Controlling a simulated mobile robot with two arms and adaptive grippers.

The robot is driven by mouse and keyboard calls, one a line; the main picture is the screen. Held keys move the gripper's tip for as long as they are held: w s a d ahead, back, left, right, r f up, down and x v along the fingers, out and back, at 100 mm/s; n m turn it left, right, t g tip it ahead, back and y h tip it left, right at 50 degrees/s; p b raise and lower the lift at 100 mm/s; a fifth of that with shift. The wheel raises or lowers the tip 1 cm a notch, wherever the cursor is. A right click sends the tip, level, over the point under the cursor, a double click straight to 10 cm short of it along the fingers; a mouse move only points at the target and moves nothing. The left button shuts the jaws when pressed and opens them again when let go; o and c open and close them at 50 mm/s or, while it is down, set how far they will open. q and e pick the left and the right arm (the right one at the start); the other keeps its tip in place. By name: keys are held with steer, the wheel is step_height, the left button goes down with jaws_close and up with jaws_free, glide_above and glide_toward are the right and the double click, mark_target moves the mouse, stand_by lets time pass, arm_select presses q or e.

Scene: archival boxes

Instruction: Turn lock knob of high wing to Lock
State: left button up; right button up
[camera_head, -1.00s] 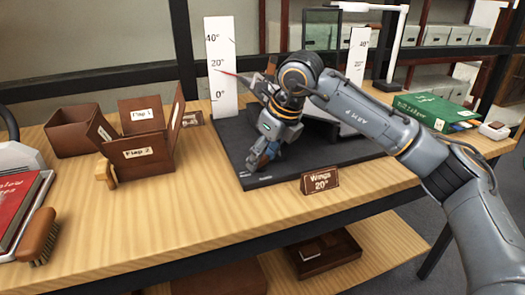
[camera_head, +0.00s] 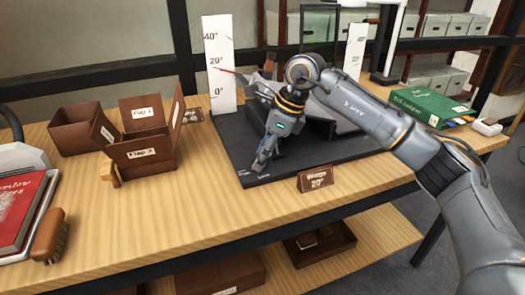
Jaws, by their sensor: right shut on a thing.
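My right gripper (camera_head: 261,164) reaches down over the front left of the black base (camera_head: 345,149). Its fingers are shut on the lock knob, which they hide almost fully. The wing stand on the base is partly covered by my right wrist and arm. A red pointer (camera_head: 229,71) sticks out left toward the white left angle scale (camera_head: 219,65), a little below its 20° mark. A second white scale (camera_head: 355,52) stands behind on the right. A brown sign (camera_head: 318,179) reading "Wings 20°" stands in front of the base. My left gripper is out of view.
Brown flap boxes (camera_head: 146,152) stand left of the base. A brush (camera_head: 48,236) and a red book (camera_head: 20,208) lie at the left edge. A green box (camera_head: 428,105) lies at the right. The wooden table (camera_head: 190,215) is clear in front.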

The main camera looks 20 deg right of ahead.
stand_by(0.3)
steer(key=o, duration=1.2)
steer(key=shift+c, duration=0.2)
steer(key=shift+r, duration=0.1)
steer(key=shift+d+r, duration=0.15)
steer(key=shift+r, duration=0.1)
steer(key=v, duration=0.2)
steer(key=shift+s+d+r, duration=0.2)
steer(key=shift+d, duration=0.15)
steer(key=s+d, duration=0.1)
steer(key=d, duration=0.2)
steer(key=s+d, duration=0.2)
steer(key=d, duration=0.1)
steer(key=s+d, duration=0.2)
steer(key=d, duration=0.2)
steer(key=shift+s+f, duration=0.1)
steer(key=shift+s, duration=0.1)
